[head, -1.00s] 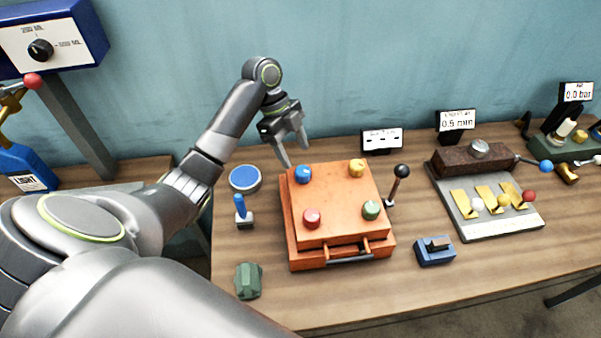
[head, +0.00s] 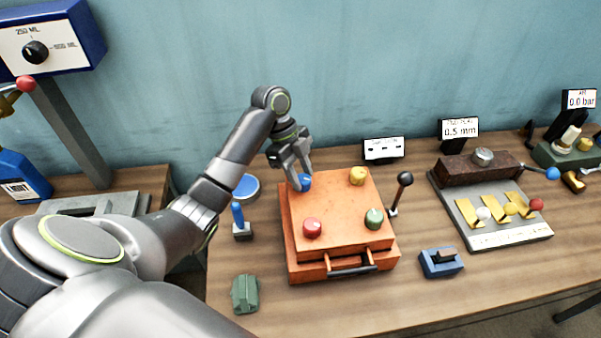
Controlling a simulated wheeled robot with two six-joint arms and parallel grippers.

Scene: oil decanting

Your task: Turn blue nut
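The blue nut (head: 305,183) sits at the back left corner of the orange box (head: 340,242) on the table. My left gripper (head: 301,180) points down at the blue nut, with its fingers at the nut and partly covering it. The fingers look spread around the nut; I cannot tell whether they touch it. A yellow nut (head: 357,175), a red nut (head: 312,228) and a green nut (head: 374,218) sit at the other corners of the box. My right gripper is not in view.
A black-knobbed lever (head: 401,192) stands right of the box. A blue-handled tool (head: 239,219), a round blue-topped item (head: 246,187) and a green block (head: 245,294) lie left of it. A blue block (head: 441,262) lies at the right. The front table strip is clear.

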